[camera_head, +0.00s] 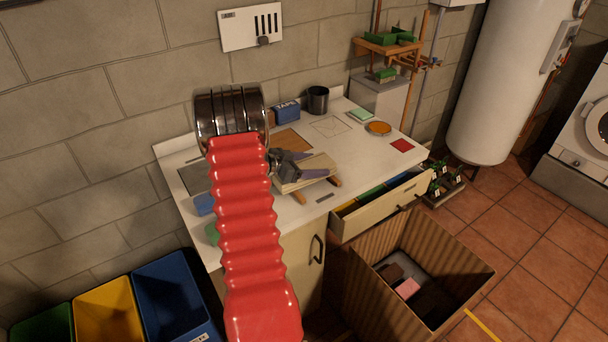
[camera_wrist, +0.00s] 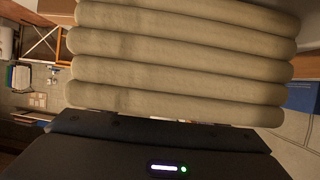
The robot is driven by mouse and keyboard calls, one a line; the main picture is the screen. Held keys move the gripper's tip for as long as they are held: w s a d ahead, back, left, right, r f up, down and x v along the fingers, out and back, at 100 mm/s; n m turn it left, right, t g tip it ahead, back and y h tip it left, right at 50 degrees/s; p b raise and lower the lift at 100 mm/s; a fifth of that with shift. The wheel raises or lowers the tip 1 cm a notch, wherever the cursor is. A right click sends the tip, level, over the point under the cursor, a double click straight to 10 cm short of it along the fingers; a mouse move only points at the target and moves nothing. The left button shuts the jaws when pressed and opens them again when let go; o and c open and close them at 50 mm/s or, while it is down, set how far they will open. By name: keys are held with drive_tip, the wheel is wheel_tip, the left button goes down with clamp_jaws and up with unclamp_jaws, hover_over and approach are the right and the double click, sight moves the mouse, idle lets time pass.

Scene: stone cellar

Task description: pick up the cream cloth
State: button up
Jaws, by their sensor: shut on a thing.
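The cream cloth (camera_head: 308,172) is a folded, layered pad at the front middle of the white counter (camera_head: 352,153). In the wrist view the cream cloth (camera_wrist: 180,62) fills the upper middle as several thick rolled folds, close against my gripper's dark body. My gripper (camera_head: 296,166), grey with purple-grey fingers, is shut on the cloth. Orange-brown wooden ends (camera_head: 334,181) show under or beside the cloth. I cannot tell whether the cloth rests on them or hangs just above. My red ribbed arm hides part of the counter's left side.
A blue box (camera_head: 286,113), dark pot (camera_head: 318,99), green pad (camera_head: 361,115), orange dish (camera_head: 378,128) and red square (camera_head: 402,145) occupy the counter's back and right. An open drawer (camera_head: 366,218) juts out below. A cardboard box (camera_head: 462,262) stands in front; bins (camera_head: 172,293) stand left.

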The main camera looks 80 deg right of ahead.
sight(313, 164)
drive_tip(key=shift+r, duration=0.15)
drive_tip(key=shift+c, duration=0.4)
wheel_tip(313, 164, up, 10)
drive_tip(key=shift+f, duration=0.1)
idle(0.6)
